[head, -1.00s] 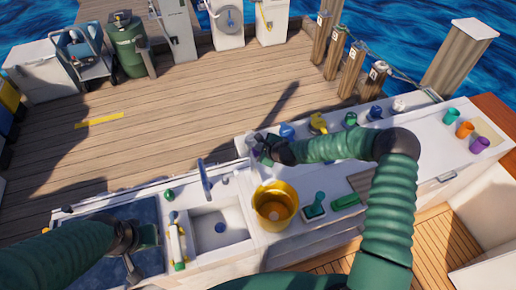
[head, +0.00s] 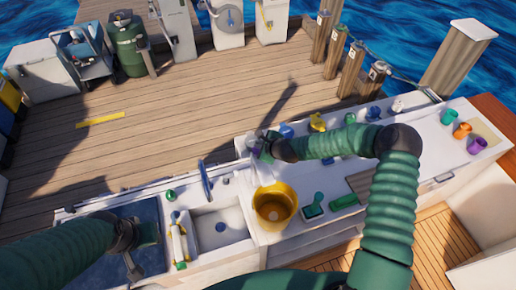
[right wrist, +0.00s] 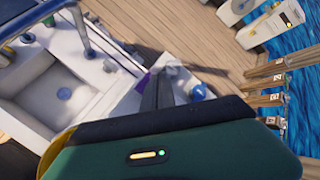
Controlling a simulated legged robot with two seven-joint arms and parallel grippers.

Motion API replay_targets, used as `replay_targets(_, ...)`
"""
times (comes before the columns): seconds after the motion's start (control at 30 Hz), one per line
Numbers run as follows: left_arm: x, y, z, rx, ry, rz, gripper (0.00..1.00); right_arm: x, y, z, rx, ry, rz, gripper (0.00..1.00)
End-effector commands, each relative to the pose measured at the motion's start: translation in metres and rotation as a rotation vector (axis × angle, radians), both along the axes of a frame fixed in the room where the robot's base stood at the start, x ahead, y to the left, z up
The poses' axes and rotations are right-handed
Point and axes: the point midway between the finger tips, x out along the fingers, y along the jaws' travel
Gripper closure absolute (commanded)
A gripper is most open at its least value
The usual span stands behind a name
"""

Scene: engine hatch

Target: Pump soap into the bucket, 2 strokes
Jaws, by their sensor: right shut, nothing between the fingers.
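The yellow bucket (head: 275,212) stands upright on the white counter, right of the sink, its opening facing up. My right gripper (head: 260,147) is shut and empty behind the bucket, near the counter's back edge. A small purple and pale thing shows at its tip, partly hidden; I cannot tell whether it is the soap pump or whether the fingers touch it. In the right wrist view the dark fingers (right wrist: 158,92) are together, with a purple piece (right wrist: 142,82) beside them and the bucket's rim at lower left. My left gripper (head: 134,262) is over the dark blue basin; its jaws are unclear.
A white sink (head: 220,226) with a blue-handled upright (head: 206,181) lies left of the bucket. A green brush (head: 314,207) and a green block (head: 344,201) are right of it. Several bottles line the counter's back. Three cups (head: 462,130) stand far right.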

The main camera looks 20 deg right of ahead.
Motion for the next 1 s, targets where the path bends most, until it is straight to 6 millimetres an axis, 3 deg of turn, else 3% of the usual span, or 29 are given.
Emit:
replay_targets(0.17, 0.000, 0.000, 0.001, 0.000, 0.000, 0.000, 0.64, 0.000, 0.000, 0.002, -0.001, -0.001, 0.000, 1.00)
replay_targets(0.67, 0.000, 0.000, 0.037, 0.000, 0.000, 0.000, 0.64, 0.000, 0.000, 0.050, -0.001, -0.001, 0.000, 1.00)
replay_targets(1.0, 0.000, 0.000, 0.036, 0.000, 0.000, 0.000, 0.64, 0.001, 0.000, 0.050, 0.000, -0.001, -0.001, 1.00)
